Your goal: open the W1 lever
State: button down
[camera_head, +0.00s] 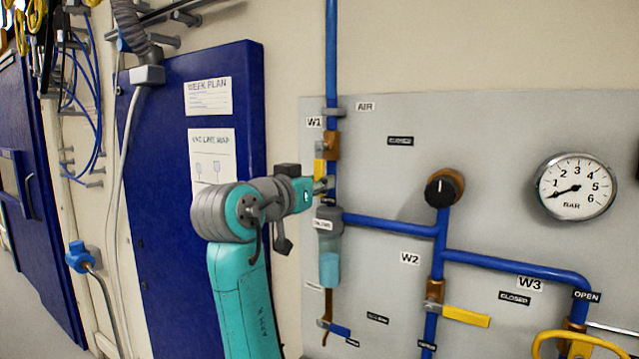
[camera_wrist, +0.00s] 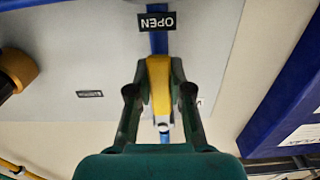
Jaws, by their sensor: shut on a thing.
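The W1 label (camera_head: 314,122) is beside a brass valve (camera_head: 331,145) on the vertical blue pipe. The yellow W1 lever (camera_head: 320,168) hangs down from that valve, roughly in line with the pipe. My gripper (camera_head: 322,187) is at the lever. In the wrist view my gripper (camera_wrist: 158,92) is shut on the yellow lever (camera_wrist: 159,88), one finger on each side. An upside-down OPEN label (camera_wrist: 157,22) is on the blue pipe (camera_wrist: 158,43) there. A CLOSED label (camera_head: 400,141) is on the panel to the valve's right. The fingertips are small in the head view.
A black knob (camera_head: 440,190) and a gauge (camera_head: 576,187) are to the right on the grey panel (camera_head: 480,130). A yellow W2 lever (camera_head: 466,316) points right below. A filter bowl (camera_head: 329,268) hangs just under my gripper. A blue door (camera_head: 165,180) stands behind my arm.

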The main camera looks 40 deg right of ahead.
jog(key=c, duration=1)
grip_release()
jog(key=shift+c, duration=0.2)
jog(key=shift+a, duration=0.15)
jog(key=v, duration=1.1)
jog(key=shift+a, duration=0.4)
jog(key=shift+s, duration=0.1)
